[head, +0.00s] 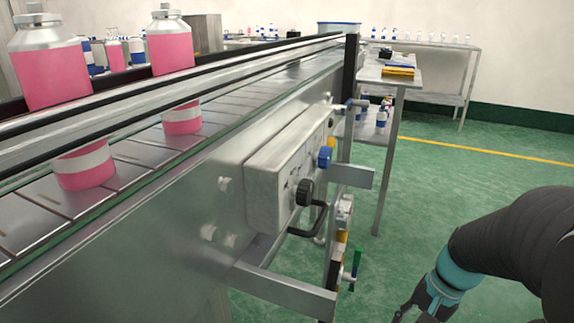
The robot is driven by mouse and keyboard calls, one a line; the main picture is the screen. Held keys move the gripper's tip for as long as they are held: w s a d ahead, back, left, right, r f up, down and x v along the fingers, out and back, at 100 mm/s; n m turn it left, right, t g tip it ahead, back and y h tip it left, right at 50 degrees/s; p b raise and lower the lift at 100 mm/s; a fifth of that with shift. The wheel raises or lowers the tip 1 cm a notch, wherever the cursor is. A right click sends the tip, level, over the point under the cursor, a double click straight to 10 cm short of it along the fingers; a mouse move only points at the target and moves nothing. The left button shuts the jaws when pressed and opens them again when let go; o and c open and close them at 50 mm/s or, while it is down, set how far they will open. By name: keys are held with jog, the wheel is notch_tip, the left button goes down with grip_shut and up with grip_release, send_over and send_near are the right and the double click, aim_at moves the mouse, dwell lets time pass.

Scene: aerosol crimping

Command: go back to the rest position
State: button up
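My gripper (408,313) shows at the bottom edge of the head view, right of centre. It hangs over the green floor at the end of my dark arm, and only its upper part is in the frame. Its fingertips are mostly cut off, so I cannot tell whether it is open or shut. I see nothing held in the part that shows. It is apart from the conveyor (150,255) to its left.
Pink cans with metal tops (170,45) stand along the conveyor. A control box (283,172) with knobs and a metal bracket (285,290) juts out from its side. A side table (402,80) and a back bench (425,93) stand beyond. Green floor (470,175) is clear.

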jog(key=s+a+r+n+t+h+p, duration=0.1)
jog(key=s+a+r+n+t, duration=0.1)
jog(key=r, duration=0.5)
jog(key=s+a+r+n+t+h+p, duration=0.1)
jog(key=s+a+r+n+t+h, duration=0.1)
jog(key=a+r+n, duration=0.4)
notch_tip(320, 180, up, 2)
jog(key=shift+s+a+r+t+h, duration=0.2)
jog(key=shift+s+a+t+h, duration=0.2)
jog(key=shift+t, duration=0.7)
